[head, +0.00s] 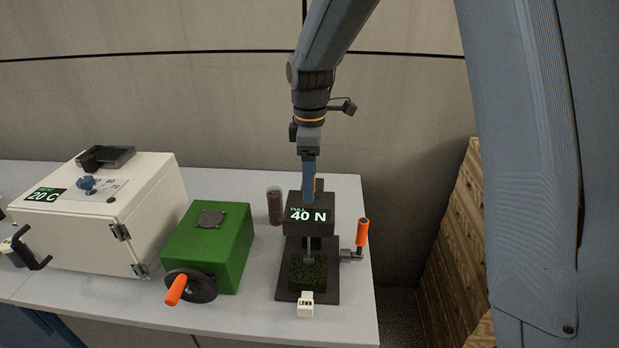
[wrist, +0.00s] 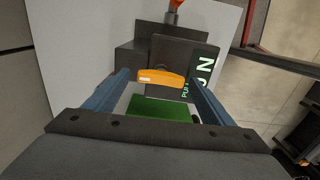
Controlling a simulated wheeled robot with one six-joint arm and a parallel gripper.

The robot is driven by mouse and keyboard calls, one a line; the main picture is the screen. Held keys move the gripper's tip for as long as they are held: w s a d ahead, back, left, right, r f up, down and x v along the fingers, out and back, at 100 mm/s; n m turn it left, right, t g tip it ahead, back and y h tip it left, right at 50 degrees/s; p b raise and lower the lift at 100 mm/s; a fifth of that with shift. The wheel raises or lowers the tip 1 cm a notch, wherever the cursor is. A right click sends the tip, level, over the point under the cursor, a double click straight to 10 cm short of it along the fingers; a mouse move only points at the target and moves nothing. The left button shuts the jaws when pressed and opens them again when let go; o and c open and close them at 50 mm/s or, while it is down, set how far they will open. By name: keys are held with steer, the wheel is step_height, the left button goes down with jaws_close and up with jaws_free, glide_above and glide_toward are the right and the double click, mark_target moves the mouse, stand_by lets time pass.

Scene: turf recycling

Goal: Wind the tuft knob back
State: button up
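The dark pull tester (head: 309,228) stands on the bench, and its display reads PULL 40 N. A dark green turf patch (head: 309,272) lies on its base under the head. An orange-handled crank (head: 362,233) sticks out on its right side. My gripper (head: 308,195) reaches down at the top of the tester, with a bit of orange (head: 318,185) just behind it. In the wrist view, the two blue fingers (wrist: 160,82) are apart, with an orange bar-shaped knob (wrist: 160,78) between or just beyond their tips. I cannot tell whether they touch it.
A green box (head: 225,245) with an orange-handled wheel (head: 190,287) stands left of the tester. A white cabinet (head: 150,220) showing 20 C is farther left. A dark reddish cylinder (head: 274,206) stands behind. A white LAWN block (head: 305,304) sits in front.

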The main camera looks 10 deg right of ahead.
steer(key=shift+r+b, duration=1.3)
steer(key=shift+r, duration=2.65)
steer(key=s+d+f+m+b, duration=0.2)
steer(key=s+d+f+m, duration=0.4)
steer(key=s+f+m, duration=0.2)
steer(key=s+d+f+m+t+b, duration=0.1)
steer(key=s+d+f+m+b, duration=0.1)
steer(key=s+d+f+m, duration=0.3)
steer(key=s+f+m, duration=0.3)
steer(key=s+f, duration=0.1)
steer(key=f, duration=0.1)
steer(key=shift+s+d, duration=0.35)
steer(key=shift+s, duration=0.05)
